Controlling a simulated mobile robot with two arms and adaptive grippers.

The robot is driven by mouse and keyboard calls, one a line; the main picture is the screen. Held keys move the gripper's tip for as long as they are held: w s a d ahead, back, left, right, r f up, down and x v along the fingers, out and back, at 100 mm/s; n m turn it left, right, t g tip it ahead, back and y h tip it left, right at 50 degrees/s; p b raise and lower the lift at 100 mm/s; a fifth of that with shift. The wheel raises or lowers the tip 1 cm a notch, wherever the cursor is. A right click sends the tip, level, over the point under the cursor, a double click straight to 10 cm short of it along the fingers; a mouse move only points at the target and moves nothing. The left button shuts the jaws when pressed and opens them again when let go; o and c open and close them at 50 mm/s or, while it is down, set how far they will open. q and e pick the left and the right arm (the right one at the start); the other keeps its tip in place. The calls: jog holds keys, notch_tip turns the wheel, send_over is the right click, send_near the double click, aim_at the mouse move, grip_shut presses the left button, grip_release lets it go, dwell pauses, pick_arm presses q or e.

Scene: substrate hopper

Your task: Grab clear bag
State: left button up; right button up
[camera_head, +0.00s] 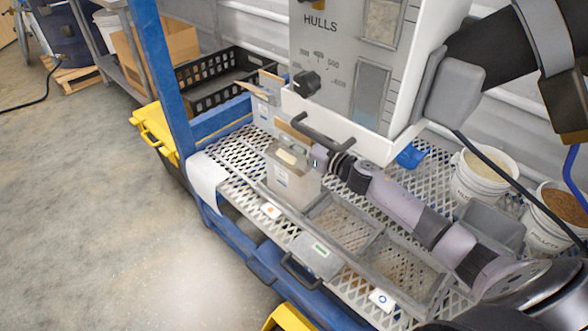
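A greyish, box-shaped, partly see-through container (291,185) stands on the mesh shelf below the hopper. It has a label on its front and something pale in its top, and it may be the clear bag, but I cannot tell for sure. My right arm comes in from the lower right. My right gripper (319,158) is at the container's upper right side, just below the hopper's dark handle. Its fingers are too small and covered to show whether they are open or shut. My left gripper is not in view.
The white hopper marked HULLS (328,75) hangs close above. A divided tray (372,253) lies on the shelf, with white buckets (482,180) at the right. A blue post (160,75), a black crate (212,90) and a yellow-lidded bin (148,121) stand left.

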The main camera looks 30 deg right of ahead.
jog(key=shift+w, duration=0.2)
jog(key=shift+c, duration=0.4)
grip_shut()
jog(key=shift+r, duration=0.1)
dwell(0.6)
